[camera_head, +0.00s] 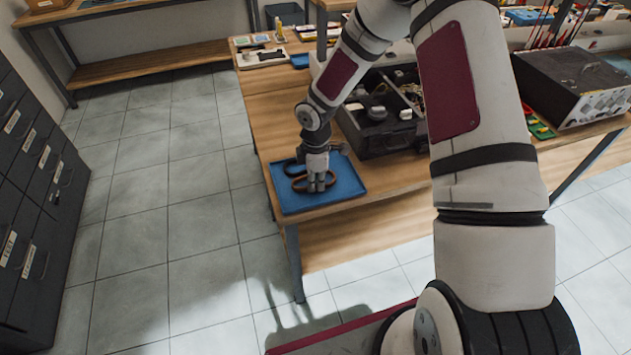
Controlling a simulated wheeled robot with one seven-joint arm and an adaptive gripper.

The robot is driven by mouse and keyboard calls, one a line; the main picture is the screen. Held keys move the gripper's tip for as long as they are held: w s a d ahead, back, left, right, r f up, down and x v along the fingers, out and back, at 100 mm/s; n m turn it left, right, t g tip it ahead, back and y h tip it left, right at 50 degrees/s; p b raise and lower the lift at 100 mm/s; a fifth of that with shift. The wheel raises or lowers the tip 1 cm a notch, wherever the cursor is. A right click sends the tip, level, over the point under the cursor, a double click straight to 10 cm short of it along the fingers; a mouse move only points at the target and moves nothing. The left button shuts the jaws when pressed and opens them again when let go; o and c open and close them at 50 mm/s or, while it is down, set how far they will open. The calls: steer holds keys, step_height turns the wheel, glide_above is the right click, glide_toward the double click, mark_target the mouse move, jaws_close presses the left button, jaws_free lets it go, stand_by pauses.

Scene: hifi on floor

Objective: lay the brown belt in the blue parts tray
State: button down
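The blue parts tray (345,188) lies flat on the near left corner of the wooden bench. The brown belt (298,185) shows as a loop on the tray, just left of my gripper's fingertips. A darker curved loop (290,166) shows behind it; I cannot tell whether it is part of the same belt. My gripper (320,187) points down over the middle of the tray, with its fingertips low near the tray floor. The fingers hide part of the belt. I cannot tell whether they are closed on it or apart from it.
An open black hifi unit (378,138) stands on the bench right behind the tray. A large dark box (572,85) stands further right. Small parts and cards (262,57) lie at the bench's far left end. Grey drawer cabinets (35,190) stand left; the tiled floor between is clear.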

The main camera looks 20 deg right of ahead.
steer(key=c, duration=1.8)
jaws_free()
steer(key=shift+f, duration=0.1)
steer(key=s+d+r+m+t+h, duration=0.1)
steer(key=s+r+m, duration=0.15)
steer(key=r, duration=0.95)
steer(key=s+d+r+m+h, duration=0.1)
steer(key=s+r+m, duration=0.15)
steer(key=r, duration=1.05)
steer(key=s+r+m+t+y, duration=0.1)
steer(key=s+r+m, duration=0.4)
steer(key=s, duration=0.5)
steer(key=s+r+m+t+y, duration=0.1)
steer(key=s+r+m+t, duration=0.2)
steer(key=s+r+m, duration=0.3)
steer(key=shift+s+a+r+b, duration=0.45)
steer(key=shift+s+r, duration=0.7)
steer(key=shift+s, duration=1.45)
